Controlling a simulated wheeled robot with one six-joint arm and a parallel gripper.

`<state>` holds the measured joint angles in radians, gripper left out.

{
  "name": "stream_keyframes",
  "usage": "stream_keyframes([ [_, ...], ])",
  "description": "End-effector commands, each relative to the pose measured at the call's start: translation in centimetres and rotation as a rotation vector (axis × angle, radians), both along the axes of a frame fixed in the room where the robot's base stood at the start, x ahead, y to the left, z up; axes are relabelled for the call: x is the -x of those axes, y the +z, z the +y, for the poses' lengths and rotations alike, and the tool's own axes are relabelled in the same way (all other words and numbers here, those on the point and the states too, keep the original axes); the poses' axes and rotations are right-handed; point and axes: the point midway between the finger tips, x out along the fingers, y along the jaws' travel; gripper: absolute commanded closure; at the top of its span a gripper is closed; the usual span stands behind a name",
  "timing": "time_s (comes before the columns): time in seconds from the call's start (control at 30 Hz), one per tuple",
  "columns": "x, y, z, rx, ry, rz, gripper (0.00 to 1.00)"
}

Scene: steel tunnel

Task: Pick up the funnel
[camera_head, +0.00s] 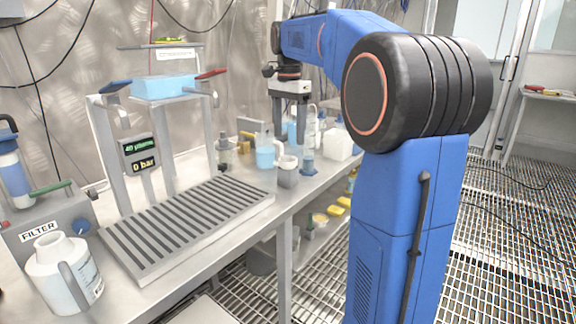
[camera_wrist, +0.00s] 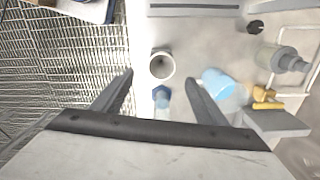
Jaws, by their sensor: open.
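I cannot make out a funnel for certain. The nearest open-mouthed thing is a pale grey cup-like vessel with a white rim (camera_head: 288,172), upright on the steel bench; its round mouth (camera_wrist: 161,66) faces up in the wrist view. My gripper (camera_head: 290,132) is open and empty, pointing down above the bench items. In the wrist view its fingertips (camera_wrist: 160,79) stand apart, with the vessel's mouth just beyond them. A small blue-bottomed bottle (camera_wrist: 161,97) shows between the fingers; in the head view it (camera_head: 308,160) stands right of the vessel.
A beaker of blue liquid (camera_head: 265,154) stands close left of the vessel, and a white jug (camera_head: 338,144) to the right. A slatted rack (camera_head: 190,225) and a white bottle (camera_head: 62,275) lie nearer. The bench edge drops to a grated floor (camera_head: 500,230).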

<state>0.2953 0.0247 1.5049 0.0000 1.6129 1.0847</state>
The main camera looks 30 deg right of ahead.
Motion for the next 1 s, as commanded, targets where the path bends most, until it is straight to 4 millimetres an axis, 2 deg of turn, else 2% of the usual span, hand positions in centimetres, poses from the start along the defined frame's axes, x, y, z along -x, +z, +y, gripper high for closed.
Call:
stream_keyframes([
  [0.1,0.0,-1.5,0.0,0.0,0.0,0.001,0.33],
  [0.37,0.0,-3.0,0.0,0.0,0.0,0.0,0.33],
  [0.7,-0.3,-7.1,0.1,0.0,0.0,0.0,0.33],
  [1.0,-0.3,-7.5,0.1,0.001,0.0,-0.001,0.33],
])
